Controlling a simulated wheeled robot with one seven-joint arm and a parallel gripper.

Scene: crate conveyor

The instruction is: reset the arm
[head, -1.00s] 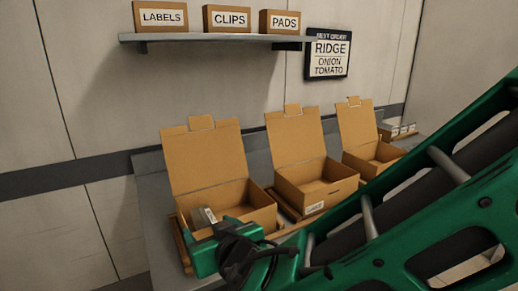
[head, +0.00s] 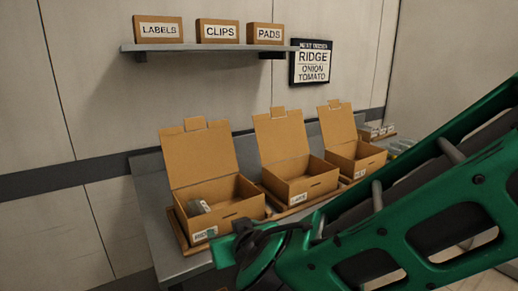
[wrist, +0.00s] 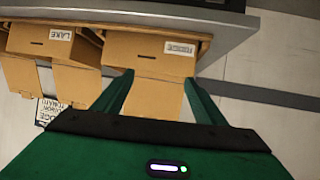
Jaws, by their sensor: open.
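My gripper (wrist: 158,77) is open and empty in the wrist view, its two green fingers apart, with the front of the left cardboard box beyond them. In the head view my arm reaches in from the right, and its end is just in front of that box's lower right corner. The left box (head: 245,208) stands with its lid up and a partly hidden label that seems to read RIDGE.
A middle box (head: 310,187), labelled LAKE in the wrist view, and a right box (head: 370,163) stand open along the grey table (head: 150,185). Small packs (head: 378,131) sit at the far end. A wall shelf (head: 200,47) holds labelled boxes beside an order sign (head: 314,63).

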